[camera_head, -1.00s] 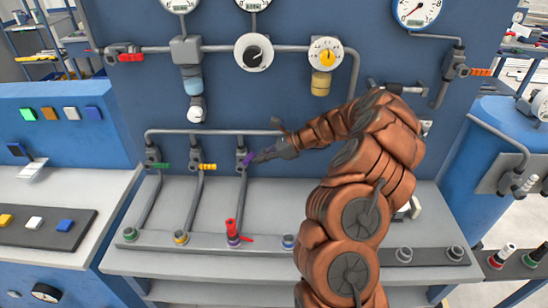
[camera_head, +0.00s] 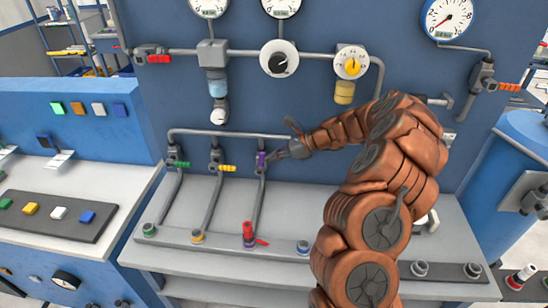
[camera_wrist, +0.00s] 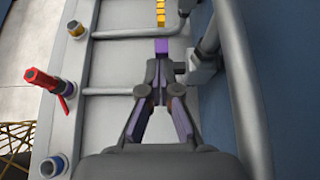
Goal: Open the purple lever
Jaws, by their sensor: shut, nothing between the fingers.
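The purple lever (camera_head: 262,159) stands upright on its grey valve, at the top of the third slanting pipe. It also shows in the wrist view (camera_wrist: 161,46), just beyond my fingertips. My gripper (camera_head: 272,153) is to the right of the lever, very close to it. In the wrist view my gripper (camera_wrist: 160,68) is shut, its tips together and nothing between them. I cannot tell whether the tips touch the lever. The lower part of the valve is partly hidden by the gripper in the wrist view.
The green lever (camera_head: 179,164) and yellow lever (camera_head: 227,168) lie sideways on the valves to the left. A horizontal pipe (camera_head: 215,134) runs above them. A red valve handle (camera_head: 249,232) stands on the bench ledge below. The blue panel (camera_head: 310,105) is close behind.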

